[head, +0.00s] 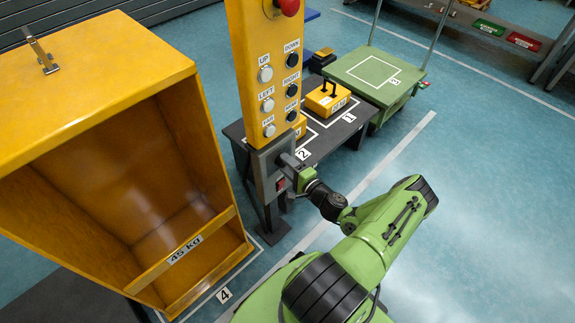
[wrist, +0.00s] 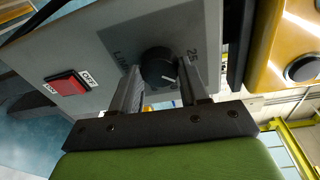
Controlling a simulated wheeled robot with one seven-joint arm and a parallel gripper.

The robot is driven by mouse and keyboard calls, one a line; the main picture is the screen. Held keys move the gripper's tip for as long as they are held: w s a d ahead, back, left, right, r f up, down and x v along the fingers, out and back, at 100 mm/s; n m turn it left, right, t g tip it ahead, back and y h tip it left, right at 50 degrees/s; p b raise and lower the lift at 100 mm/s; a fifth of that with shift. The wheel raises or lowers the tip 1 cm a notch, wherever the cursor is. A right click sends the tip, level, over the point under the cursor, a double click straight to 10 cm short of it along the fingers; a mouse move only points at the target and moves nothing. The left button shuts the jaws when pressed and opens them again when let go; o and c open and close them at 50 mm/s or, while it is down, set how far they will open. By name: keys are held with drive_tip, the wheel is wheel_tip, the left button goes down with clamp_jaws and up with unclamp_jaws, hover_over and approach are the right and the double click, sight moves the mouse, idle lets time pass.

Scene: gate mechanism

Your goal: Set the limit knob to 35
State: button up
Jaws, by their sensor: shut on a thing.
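The limit knob (wrist: 158,68) is a round black dial with a white pointer line, on a dark plate of a grey box. The wrist view shows the printed letters "LIM" and the number 25 beside it; the other marks are hidden by my fingers. My gripper (wrist: 165,85) has one finger on each side of the knob and is shut on it. In the head view my gripper (head: 293,172) is at the grey control box (head: 268,172) on the yellow post, and the knob itself is hidden there.
A red rocker switch (wrist: 68,85) sits on the same box. The yellow button post (head: 262,60) rises above it. A large open yellow bin (head: 95,45) marked 45 kg stands to the left. A dark table (head: 345,130) with yellow weights is behind. The floor at right is clear.

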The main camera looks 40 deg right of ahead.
idle(0.4)
drive_tip(key=o, duration=1.1)
drive_tip(key=shift+c, duration=0.2)
drive_tip(key=s+r+p, duration=0.1)
drive_tip(key=s+p, duration=0.2)
drive_tip(key=s, duration=1.2)
drive_tip(key=shift+s+a, duration=0.4)
drive_tip(key=shift+a, duration=0.05)
